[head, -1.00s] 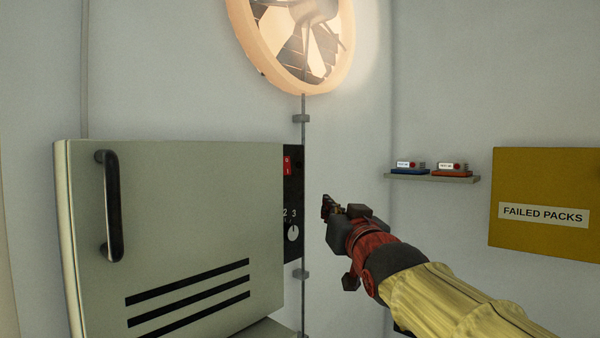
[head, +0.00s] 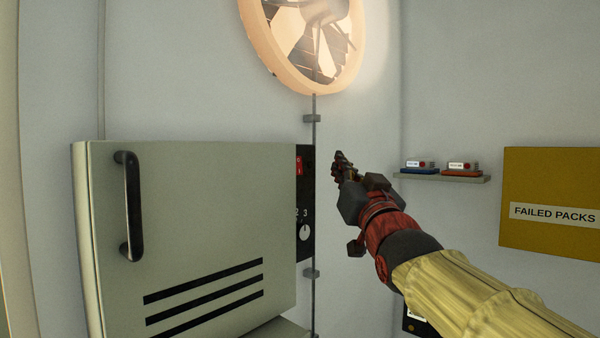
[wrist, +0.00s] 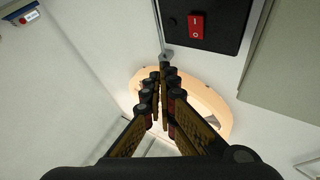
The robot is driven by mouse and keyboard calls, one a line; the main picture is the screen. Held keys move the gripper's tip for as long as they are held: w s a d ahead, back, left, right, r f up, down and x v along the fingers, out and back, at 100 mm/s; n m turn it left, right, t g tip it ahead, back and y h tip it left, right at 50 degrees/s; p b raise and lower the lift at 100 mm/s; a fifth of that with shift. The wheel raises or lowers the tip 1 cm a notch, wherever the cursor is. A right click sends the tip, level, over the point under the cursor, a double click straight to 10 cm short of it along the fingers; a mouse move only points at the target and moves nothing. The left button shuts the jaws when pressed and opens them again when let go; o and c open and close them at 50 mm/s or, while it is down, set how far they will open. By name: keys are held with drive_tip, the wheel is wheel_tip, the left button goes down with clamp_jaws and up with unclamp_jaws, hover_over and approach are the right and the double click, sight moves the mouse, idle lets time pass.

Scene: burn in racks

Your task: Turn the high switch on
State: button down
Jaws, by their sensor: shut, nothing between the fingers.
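The red rocker switch (head: 299,165) sits high on the narrow black panel (head: 308,246) at the right edge of the grey cabinet, above a white dial. The wrist view shows the switch (wrist: 196,25) at the top, marked I and O; I cannot tell which side is pressed in. My gripper (head: 339,156) is shut and empty, pointing up, to the right of the panel and about level with the switch in the picture. In the wrist view, my closed fingertips (wrist: 163,72) are below the switch and apart from it.
A grey cabinet door (head: 200,230) with a black handle fills the left. A thin vertical conduit (head: 315,190) runs beside the panel to a lit round fan (head: 355,50). A shelf (head: 440,178) with small packs and a yellow failed-packs box (head: 550,170) are right.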

drive_tip(key=w+a+f+p, duration=0.1)
drive_tip(key=w+a+p, duration=0.1)
drive_tip(key=w+a, duration=0.3)
drive_tip(key=shift+a, duration=0.6)
idle(1.1)
drive_tip(key=shift+w+a+f, duration=0.1)
drive_tip(key=shift+w+a, duration=0.15)
drive_tip(key=shift+a, duration=0.1)
drive_tip(key=shift+w+a, duration=0.15)
drive_tip(key=shift+a, duration=0.05)
idle(0.7)
drive_tip(key=shift+d+b, duration=0.15)
drive_tip(key=shift+b, duration=0.3)
drive_tip(key=shift+s+d+b, duration=0.45)
drive_tip(key=shift+s+b, duration=0.05)
drive_tip(key=shift+b, duration=0.05)
